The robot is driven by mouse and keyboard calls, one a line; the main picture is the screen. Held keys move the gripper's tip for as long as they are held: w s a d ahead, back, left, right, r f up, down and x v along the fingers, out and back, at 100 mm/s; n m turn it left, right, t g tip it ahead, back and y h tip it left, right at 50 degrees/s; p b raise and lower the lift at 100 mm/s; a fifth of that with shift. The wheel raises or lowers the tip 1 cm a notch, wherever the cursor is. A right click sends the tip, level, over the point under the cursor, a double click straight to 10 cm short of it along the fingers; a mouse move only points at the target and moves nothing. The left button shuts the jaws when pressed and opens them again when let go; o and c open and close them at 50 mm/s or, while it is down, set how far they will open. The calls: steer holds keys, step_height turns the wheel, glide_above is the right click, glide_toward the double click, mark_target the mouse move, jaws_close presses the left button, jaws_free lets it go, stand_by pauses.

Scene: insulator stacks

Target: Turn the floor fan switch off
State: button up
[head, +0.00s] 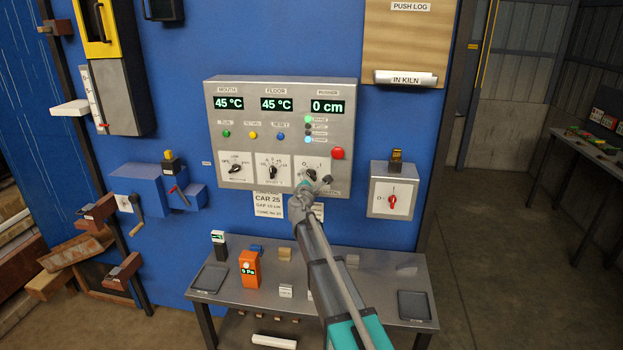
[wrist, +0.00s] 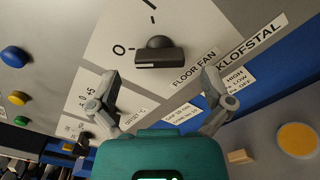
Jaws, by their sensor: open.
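The floor fan switch is a black rotary knob (wrist: 160,52) on a white plate labelled FLOOR FAN, with a 0 mark on its left in the wrist view. Its bar lies roughly level in that view; I cannot tell for sure which mark it points to. In the head view the knob (head: 312,175) sits at the lower right of the grey control panel (head: 235,140), partly covered by my gripper (head: 312,189). In the wrist view my gripper (wrist: 161,78) is open and empty, its two fingers spread below the knob, with no clear contact.
Two other rotary knobs (head: 236,169) (head: 272,171) sit left on the panel. A red button (head: 337,153) is above right. A separate box with a red switch (head: 393,202) is to the right. A metal table (head: 375,265) with small items stands below.

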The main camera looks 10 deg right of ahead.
steer(key=v, duration=0.9)
steer(key=shift+s, duration=0.2)
steer(key=s+d+f+m+g+h, duration=0.1)
steer(key=s+d+f+m+g, duration=0.45)
steer(key=s+m, duration=0.25)
steer(key=s+d+f+m+g+h, duration=0.1)
steer(key=s+d+f+m+g, duration=0.3)
steer(key=s+d+f+m, duration=0.25)
steer(key=s+a+f+m+g+y, duration=0.3)
steer(key=s+m+g, duration=0.1)
steer(key=s, duration=0.5)
steer(key=s+a+f+m+g+y, duration=0.3)
steer(key=s+a+m+y, duration=0.1)
steer(key=s, duration=0.6)
steer(key=shift+s+f+g+y, duration=0.25)
steer(key=shift+s+g+y, duration=0.05)
steer(key=shift+g, duration=0.05)
steer(key=shift+w+a, duration=0.1)
